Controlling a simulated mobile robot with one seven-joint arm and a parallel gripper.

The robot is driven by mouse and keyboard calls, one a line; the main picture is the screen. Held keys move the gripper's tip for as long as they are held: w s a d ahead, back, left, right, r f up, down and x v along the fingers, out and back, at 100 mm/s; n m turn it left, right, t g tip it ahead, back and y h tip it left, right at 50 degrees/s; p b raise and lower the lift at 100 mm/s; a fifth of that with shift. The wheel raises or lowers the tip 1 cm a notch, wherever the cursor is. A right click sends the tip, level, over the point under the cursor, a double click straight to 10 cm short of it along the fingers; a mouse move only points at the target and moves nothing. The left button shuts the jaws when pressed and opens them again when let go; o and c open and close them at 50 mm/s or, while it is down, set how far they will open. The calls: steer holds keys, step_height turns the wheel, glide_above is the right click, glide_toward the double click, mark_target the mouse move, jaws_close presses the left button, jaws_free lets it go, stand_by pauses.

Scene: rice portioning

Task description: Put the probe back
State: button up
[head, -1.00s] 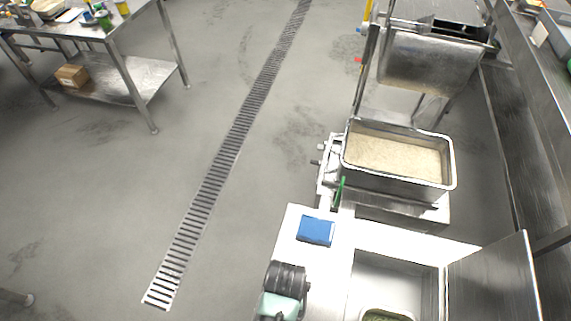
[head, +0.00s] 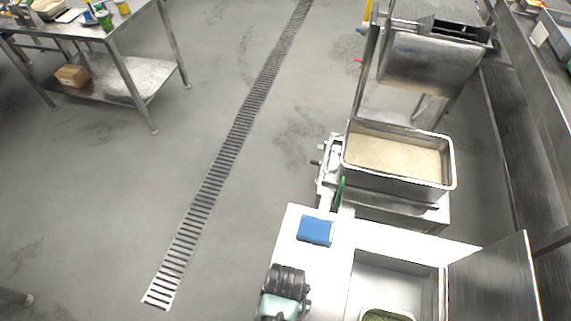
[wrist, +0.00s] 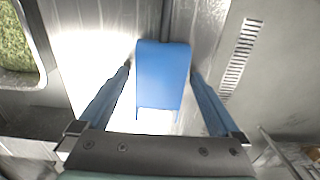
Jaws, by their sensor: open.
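A blue block-like object (head: 316,230) lies on the white counter top (head: 290,240) in the head view. It also shows in the wrist view (wrist: 163,80), between my gripper's two fingers. My gripper (wrist: 160,70) is open, with a finger on either side of the blue object; I cannot tell whether they touch it. In the head view only my dark wrist and pale green arm part show at the bottom edge; the fingers cannot be made out. I cannot clearly identify a probe. A thin green item (head: 340,190) stands beside the rice pan.
A deep steel pan of rice (head: 448,184) stands beyond the counter. A pan with green contents (head: 385,314) sits in the counter well, near a raised steel panel (head: 495,285). A steel table (head: 125,85) stands far left. The floor around the drain (head: 215,180) is clear.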

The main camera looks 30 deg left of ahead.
step_height(320, 180, up, 12)
stand_by(0.5)
steer(key=shift+r, duration=0.1)
steer(key=w+r+t+y, duration=0.1)
steer(key=w+r+t, duration=0.5)
steer(key=w+r, duration=0.65)
steer(key=w+d+r+m+t, duration=0.1)
steer(key=w+r+t, duration=0.4)
steer(key=r, duration=0.6)
steer(key=w+d+r+m+t, duration=0.15)
steer(key=w+r+t, duration=0.35)
steer(key=r, duration=0.6)
steer(key=s+d+r+t, duration=0.2)
steer(key=s+r+t, duration=0.1)
steer(key=r, duration=0.7)
steer(key=s+d+r+t+h, duration=0.1)
steer(key=s+r+t, duration=0.3)
steer(key=r, duration=0.7)
steer(key=s+d+r+t, duration=0.3)
steer(key=d+r+t, duration=0.1)
steer(key=r, duration=0.7)
steer(key=shift+s+r+m, duration=0.25)
steer(key=shift+s+m, duration=0.05)
steer(key=shift+m, duration=0.05)
steer(key=shift+f+b, duration=0.15)
steer(key=shift+b, duration=0.15)
